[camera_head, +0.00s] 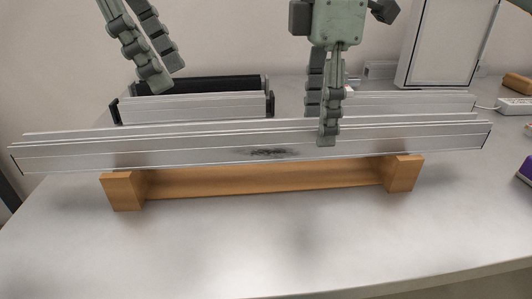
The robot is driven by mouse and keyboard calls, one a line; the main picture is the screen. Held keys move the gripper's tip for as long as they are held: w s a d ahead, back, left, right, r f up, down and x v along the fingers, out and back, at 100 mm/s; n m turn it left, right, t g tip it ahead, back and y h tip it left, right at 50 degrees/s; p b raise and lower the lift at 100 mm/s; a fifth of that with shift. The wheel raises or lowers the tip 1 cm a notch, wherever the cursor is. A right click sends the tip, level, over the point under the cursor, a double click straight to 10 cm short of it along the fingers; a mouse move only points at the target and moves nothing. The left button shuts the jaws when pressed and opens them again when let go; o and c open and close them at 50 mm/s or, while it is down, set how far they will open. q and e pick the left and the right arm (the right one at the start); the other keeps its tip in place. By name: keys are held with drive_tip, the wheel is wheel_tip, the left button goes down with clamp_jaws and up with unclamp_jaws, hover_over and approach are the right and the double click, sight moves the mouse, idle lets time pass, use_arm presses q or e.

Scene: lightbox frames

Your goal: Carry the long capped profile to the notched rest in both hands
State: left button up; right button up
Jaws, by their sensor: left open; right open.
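The long silver profile (205,148) lies across the picture, its left end nearer the front edge of the view. Dark edges show at both ends. It appears to lie on or just over the two end blocks of the wooden rest (265,183); the notches are hidden behind or under it. My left gripper (164,80) is open, above and behind the left part of the profile, apart from it. My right gripper (322,124) is open around the profile right of its middle, one finger in front and the other behind. I cannot tell whether they touch it.
Behind the profile stand a shorter silver bar with black ends (190,107) and another silver bar (410,102). A white framed panel (440,45), a white power strip (515,105) and a purple item (526,170) are at the right. The front of the grey table (260,245) is clear.

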wheel_tip(320, 180, up, 10)
drive_tip(key=shift+r, duration=0.25)
idle(0.3)
